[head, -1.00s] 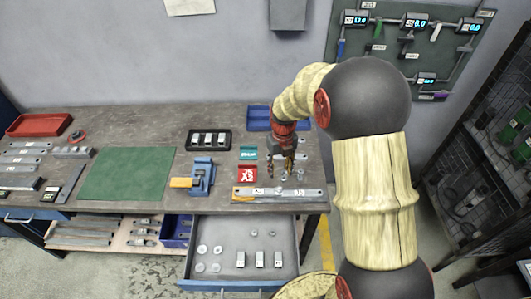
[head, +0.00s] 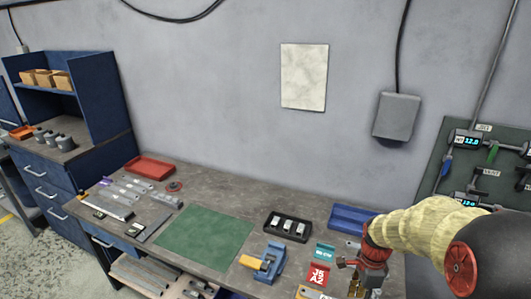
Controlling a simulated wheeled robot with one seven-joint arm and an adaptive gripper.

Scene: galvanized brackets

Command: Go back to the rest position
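My arm comes in from the right edge of the head view and bends down over the right end of the workbench (head: 205,183). My gripper (head: 362,291) hangs low at the bottom edge of the picture, right of the red label card (head: 318,275). Its fingers are mostly cut off by the frame edge, so I cannot see whether they are open or hold anything.
A blue vise (head: 270,265), a black tray of metal blocks (head: 288,225), a blue tray (head: 350,219) and a teal card (head: 324,253) lie near the arm. A green mat (head: 205,238) is bare. A red tray (head: 150,168) and metal strips are further left.

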